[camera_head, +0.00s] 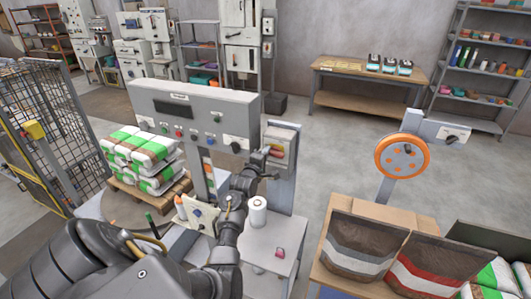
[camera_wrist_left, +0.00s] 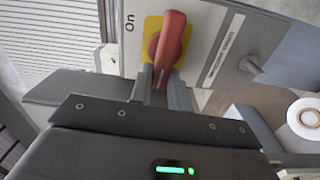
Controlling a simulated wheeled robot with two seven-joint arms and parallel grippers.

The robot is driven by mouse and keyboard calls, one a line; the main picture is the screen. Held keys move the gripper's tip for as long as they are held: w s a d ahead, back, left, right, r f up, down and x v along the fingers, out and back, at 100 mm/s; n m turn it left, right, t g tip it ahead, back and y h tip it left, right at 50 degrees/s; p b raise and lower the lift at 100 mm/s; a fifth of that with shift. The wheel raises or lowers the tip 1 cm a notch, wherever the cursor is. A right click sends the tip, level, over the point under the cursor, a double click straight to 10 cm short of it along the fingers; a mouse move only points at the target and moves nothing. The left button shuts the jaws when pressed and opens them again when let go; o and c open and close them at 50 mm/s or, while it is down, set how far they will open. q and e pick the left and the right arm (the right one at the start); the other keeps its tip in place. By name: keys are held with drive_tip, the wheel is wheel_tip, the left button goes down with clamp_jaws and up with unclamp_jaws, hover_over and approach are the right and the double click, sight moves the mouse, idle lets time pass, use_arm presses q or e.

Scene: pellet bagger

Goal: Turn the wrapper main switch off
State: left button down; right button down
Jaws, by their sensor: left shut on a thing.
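The wrapper main switch is a grey box (camera_head: 283,138) on a post beside the control console in the head view. In the left wrist view its red handle (camera_wrist_left: 171,42) sits on a yellow plate (camera_wrist_left: 151,27), with the word "On" to the left of the plate. The handle runs from the plate toward my fingers. My left gripper (camera_head: 264,160) is at the front of the box, and its fingers (camera_wrist_left: 160,88) are shut on the red handle's near end. The fingers hide part of the handle. My right gripper is out of view.
The control console (camera_head: 190,112) with buttons and a black knob stands left of the switch. A white roll (camera_head: 257,211) stands on the table (camera_head: 271,235) below. An orange wheel (camera_head: 402,156) and brown bags (camera_head: 360,246) are at the right. Open floor lies behind.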

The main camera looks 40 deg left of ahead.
use_arm(q)
drive_tip(key=shift+w+d+f+n, duration=0.15)
drive_tip(key=shift+d+f+n, duration=0.25)
drive_tip(key=c, duration=1.3)
unclamp_jaws()
drive_tip(key=shift+r, duration=0.1)
drive_tip(key=shift+w+r, duration=0.1)
drive_tip(key=shift+w, duration=0.05)
drive_tip(key=shift+b+v, duration=1.35)
drive_tip(key=shift+v, duration=4.1)
